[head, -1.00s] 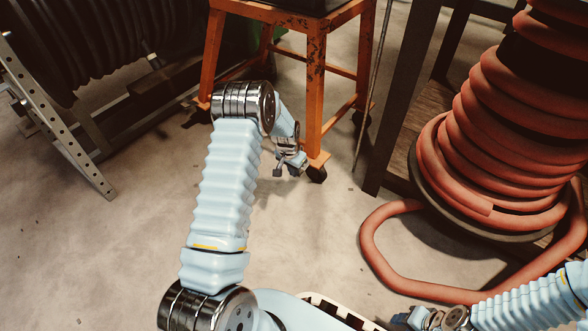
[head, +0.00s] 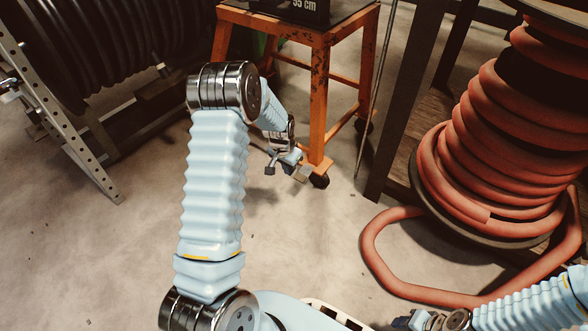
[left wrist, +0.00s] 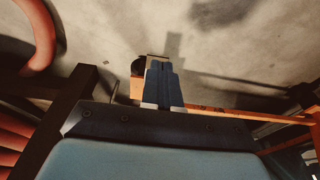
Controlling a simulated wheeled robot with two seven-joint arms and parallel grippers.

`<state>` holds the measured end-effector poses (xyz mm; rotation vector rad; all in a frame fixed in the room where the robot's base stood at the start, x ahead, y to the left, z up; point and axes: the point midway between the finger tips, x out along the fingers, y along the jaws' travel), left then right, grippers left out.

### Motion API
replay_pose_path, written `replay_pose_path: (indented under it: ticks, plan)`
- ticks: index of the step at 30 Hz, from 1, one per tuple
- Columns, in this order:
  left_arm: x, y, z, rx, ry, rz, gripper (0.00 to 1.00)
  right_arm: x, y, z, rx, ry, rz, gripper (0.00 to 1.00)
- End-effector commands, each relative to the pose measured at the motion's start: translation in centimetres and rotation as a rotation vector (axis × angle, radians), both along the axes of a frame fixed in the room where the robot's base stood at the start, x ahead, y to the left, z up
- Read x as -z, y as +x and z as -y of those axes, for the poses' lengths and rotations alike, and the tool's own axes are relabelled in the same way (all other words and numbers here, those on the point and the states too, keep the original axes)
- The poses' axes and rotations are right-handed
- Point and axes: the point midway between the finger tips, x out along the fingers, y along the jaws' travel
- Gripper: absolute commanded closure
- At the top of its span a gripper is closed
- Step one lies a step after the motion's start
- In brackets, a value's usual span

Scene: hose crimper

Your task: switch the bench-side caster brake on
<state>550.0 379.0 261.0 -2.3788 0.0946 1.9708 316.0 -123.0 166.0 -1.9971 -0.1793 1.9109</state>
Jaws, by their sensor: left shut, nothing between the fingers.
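The orange stand (head: 318,95) stands on splayed legs with small dark casters. Its near right caster (head: 319,181) sits under the leg closest to me; a dark caster also shows beside the fingers in the left wrist view (left wrist: 138,66). My left gripper (head: 290,172) is low beside this caster, on its left. Its fingers are shut and empty in the left wrist view (left wrist: 163,80). A small pale tab shows at their tips there; I cannot tell whether they touch it, or the brake's position. My right gripper (head: 403,322) is at the bottom edge, its jaws unclear.
A dark bench-like frame (head: 405,95) stands right of the stand, with a thin cable hanging between. A red hose reel (head: 500,150) stands at the right, a loose hose loop on the floor. A black reel on a perforated rack (head: 55,120) is at the left.

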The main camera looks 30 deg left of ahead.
Motion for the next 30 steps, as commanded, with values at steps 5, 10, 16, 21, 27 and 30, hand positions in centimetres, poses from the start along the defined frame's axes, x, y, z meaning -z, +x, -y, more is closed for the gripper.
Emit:
replay_pose_path:
  ticks: [5, 10, 16, 21, 27, 30]
  plan:
    - [-2.1, -1.6, -0.1, -0.001, 0.0, 0.0, 1.0, -0.6, 0.0, 0.0, -0.001, 0.0, -0.002, 0.57]
    - [-2.7, -2.2, -0.2, -0.001, 0.0, -0.001, 1.0, -0.7, 0.0, 0.0, -0.001, 0.0, -0.002, 0.57]
    - [-2.7, -2.2, -0.2, 0.0, 0.0, -0.001, 1.0, -0.6, 0.0, 0.0, -0.001, 0.0, -0.002, 0.57]
    - [-2.7, -2.2, -0.2, 0.0, 0.0, -0.001, 1.0, -0.6, 0.0, 0.0, -0.001, 0.0, -0.002, 0.57]
    - [-2.7, -2.3, 0.1, 0.0, -0.005, -0.002, 1.0, -0.9, 0.0, 0.0, -0.001, 0.0, -0.002, 0.57]
    - [-2.1, -3.3, 2.6, -0.004, -0.038, -0.011, 1.0, -2.2, -0.1, -0.1, -0.002, 0.0, -0.002, 0.57]
